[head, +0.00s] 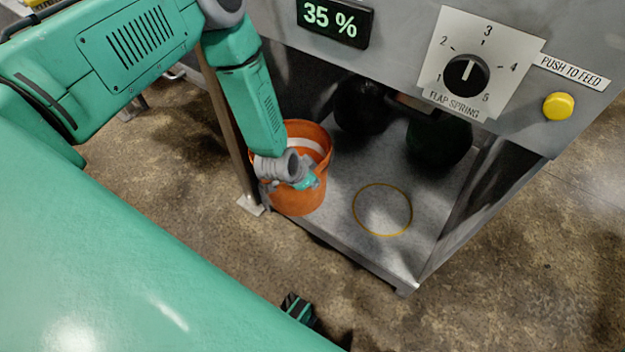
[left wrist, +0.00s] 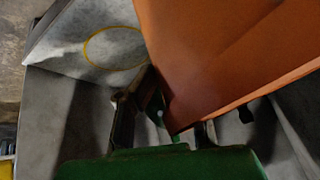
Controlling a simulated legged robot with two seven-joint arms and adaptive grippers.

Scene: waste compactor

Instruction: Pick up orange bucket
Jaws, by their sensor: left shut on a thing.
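The orange bucket (head: 300,203) stands at the left front of the compactor's grey floor plate (head: 345,165), beside a metal post. It looks upright, with a pale band inside its rim. My left gripper (head: 287,187) is at the bucket's near side, and my forearm hides part of the rim. In the left wrist view the bucket (left wrist: 225,50) fills the upper right, and my left gripper (left wrist: 178,130) is shut on its edge; the exact contact is dark. I cannot tell whether the bucket is clear of the plate.
A yellow ring (head: 382,210) marks the plate to the right of the bucket. Dark rounded objects (head: 440,137) sit behind it under the machine. The panel above carries a dial (head: 466,75), a yellow button (head: 558,106) and a 35 % display (head: 335,20). The front floor is mostly clear.

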